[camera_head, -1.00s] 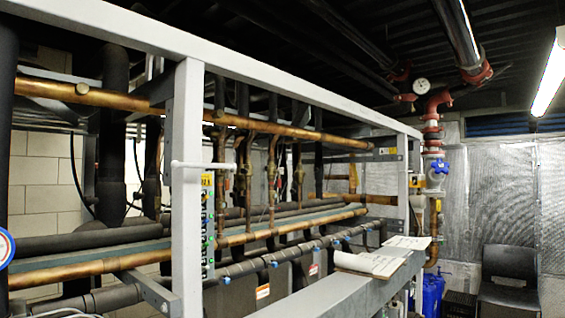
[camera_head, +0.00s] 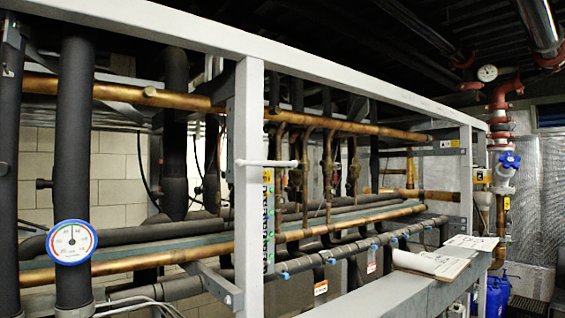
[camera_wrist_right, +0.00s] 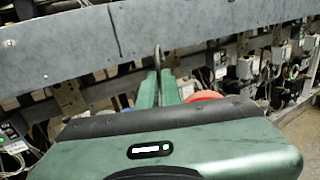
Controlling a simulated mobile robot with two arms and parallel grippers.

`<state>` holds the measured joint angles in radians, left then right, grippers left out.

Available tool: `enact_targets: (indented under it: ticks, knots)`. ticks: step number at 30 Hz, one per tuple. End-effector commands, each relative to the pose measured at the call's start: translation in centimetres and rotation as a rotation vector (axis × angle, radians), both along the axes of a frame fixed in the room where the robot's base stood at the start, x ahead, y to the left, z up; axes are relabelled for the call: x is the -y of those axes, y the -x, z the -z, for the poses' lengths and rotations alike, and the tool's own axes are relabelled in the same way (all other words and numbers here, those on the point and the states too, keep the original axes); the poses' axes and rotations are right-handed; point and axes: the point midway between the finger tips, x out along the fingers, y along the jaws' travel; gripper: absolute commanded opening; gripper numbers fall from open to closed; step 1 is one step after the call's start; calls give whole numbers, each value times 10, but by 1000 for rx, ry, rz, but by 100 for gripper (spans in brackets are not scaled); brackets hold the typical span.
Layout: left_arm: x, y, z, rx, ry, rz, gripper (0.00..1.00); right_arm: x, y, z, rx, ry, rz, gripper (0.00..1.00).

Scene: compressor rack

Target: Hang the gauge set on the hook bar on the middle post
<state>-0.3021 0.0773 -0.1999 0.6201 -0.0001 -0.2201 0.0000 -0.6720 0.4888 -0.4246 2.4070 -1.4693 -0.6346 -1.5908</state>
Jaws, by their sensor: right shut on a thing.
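The middle post (camera_head: 248,190) is a light grey upright in the head view. The hook bar (camera_head: 268,163) is a short white bar across that post, with nothing hanging on it. My right gripper (camera_wrist_right: 166,82) shows in the right wrist view, with its green fingers shut on a thin dark loop (camera_wrist_right: 157,58), seemingly the hanger of the gauge set. A red rounded part (camera_wrist_right: 205,96), likely of the gauge set, shows beside the fingers; the rest is hidden behind the gripper body. Neither gripper shows in the head view.
Copper pipes (camera_head: 360,128) run behind the post. A clipboard (camera_head: 430,264) lies on the grey beam at right. A grey metal beam (camera_wrist_right: 110,45) crosses the wrist view above the fingers.

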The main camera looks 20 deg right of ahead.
Motion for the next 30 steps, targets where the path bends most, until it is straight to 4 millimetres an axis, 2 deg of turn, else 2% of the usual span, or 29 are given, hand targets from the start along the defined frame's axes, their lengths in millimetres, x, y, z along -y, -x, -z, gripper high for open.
enact_targets:
  ticks: [23, 30]
  knots:
    - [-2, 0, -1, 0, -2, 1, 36, 1, -2, -5, 9, 1, 0, 0]
    - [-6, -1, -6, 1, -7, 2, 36, 5, -20, -20, 12, 3, -7, 0]
